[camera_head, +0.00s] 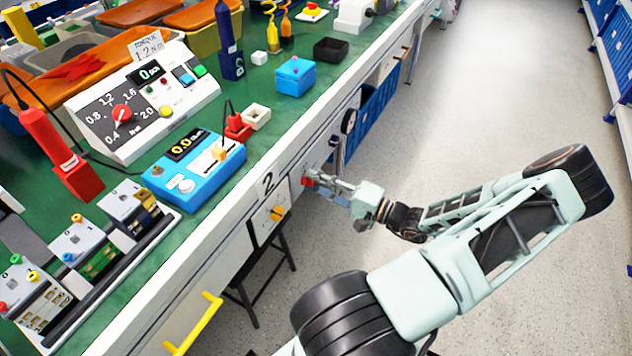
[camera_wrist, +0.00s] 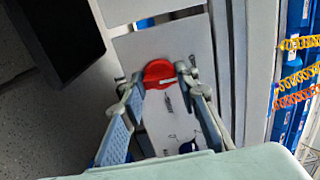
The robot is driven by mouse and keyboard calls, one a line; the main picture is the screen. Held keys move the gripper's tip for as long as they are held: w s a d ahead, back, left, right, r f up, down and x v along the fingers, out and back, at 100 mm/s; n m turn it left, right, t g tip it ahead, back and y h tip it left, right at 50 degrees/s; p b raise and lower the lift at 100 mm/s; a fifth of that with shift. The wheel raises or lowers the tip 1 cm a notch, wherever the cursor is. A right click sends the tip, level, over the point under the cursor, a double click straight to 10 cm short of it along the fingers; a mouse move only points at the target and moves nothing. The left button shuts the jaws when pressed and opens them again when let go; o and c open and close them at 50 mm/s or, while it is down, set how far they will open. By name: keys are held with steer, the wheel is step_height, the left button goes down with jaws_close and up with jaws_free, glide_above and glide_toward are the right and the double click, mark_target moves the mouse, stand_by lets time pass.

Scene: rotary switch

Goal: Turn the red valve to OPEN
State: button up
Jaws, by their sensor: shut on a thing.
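The red valve (camera_head: 308,181) is a small round knob on a white panel at the front side of the workbench. In the wrist view the red valve (camera_wrist: 157,70) has a pale line across its face and sits between my two fingertips. My gripper (camera_head: 314,181) is shut on it, with one finger on either side; the gripper also shows in the wrist view (camera_wrist: 159,78). Dark markings are on the panel beside the valve in the wrist view, too small to read. In the head view the fingers partly cover the valve.
A yellow drawer handle (camera_head: 196,324) sticks out lower left. The green bench top (camera_head: 262,105) carries tools and boxes.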

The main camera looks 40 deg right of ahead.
steer(key=o, duration=1.1)
steer(key=shift+o, duration=0.2)
steer(key=shift+s+d, duration=0.1)
steer(key=shift+s, duration=0.05)
steer(key=v, duration=1.1)
steer(key=shift+s, duration=0.4)
